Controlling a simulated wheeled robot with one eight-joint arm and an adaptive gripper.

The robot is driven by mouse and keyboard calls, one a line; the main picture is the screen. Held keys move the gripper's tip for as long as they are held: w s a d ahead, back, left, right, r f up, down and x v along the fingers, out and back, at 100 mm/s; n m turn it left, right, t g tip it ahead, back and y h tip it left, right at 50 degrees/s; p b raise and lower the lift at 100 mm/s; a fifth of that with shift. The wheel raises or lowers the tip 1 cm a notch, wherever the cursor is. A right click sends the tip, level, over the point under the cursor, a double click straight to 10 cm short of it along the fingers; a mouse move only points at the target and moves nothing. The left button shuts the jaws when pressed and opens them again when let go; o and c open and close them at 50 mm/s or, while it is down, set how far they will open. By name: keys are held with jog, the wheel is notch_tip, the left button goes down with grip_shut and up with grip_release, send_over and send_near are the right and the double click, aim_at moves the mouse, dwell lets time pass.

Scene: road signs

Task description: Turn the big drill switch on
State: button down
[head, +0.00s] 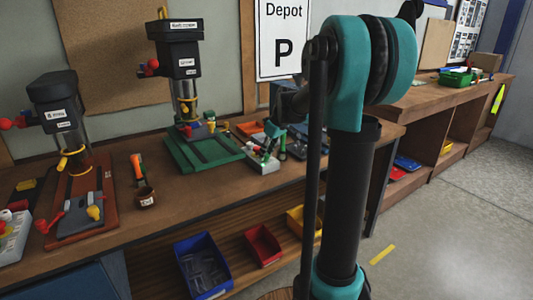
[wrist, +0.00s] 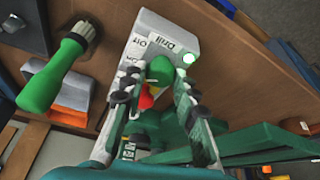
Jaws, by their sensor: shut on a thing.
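The drill switch is a pale grey box (head: 262,163) on the bench, to the right of the drill press (head: 176,53) with the green base. In the wrist view the switch box (wrist: 172,28) carries a label reading "Drill" and "Off", with other lettering partly covered. A round green knob (wrist: 160,68) and a red knob (wrist: 146,98) show between my fingers. My gripper (wrist: 160,82) is shut on the drill switch, with one finger on each side of the knobs. In the head view my gripper (head: 270,143) is small and partly mixed with the switch behind it.
A green-handled brush (wrist: 55,78) lies beside my left finger in the wrist view, near an orange and grey block (wrist: 72,92). A second drill press (head: 55,100) with a red base stands at the left. Bins (head: 202,265) sit on the shelf below. The bench front is mostly clear.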

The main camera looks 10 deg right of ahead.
jog(key=c, duration=1.2)
grip_release()
jog(key=v, duration=1.2)
jog(key=shift+f, duration=0.1)
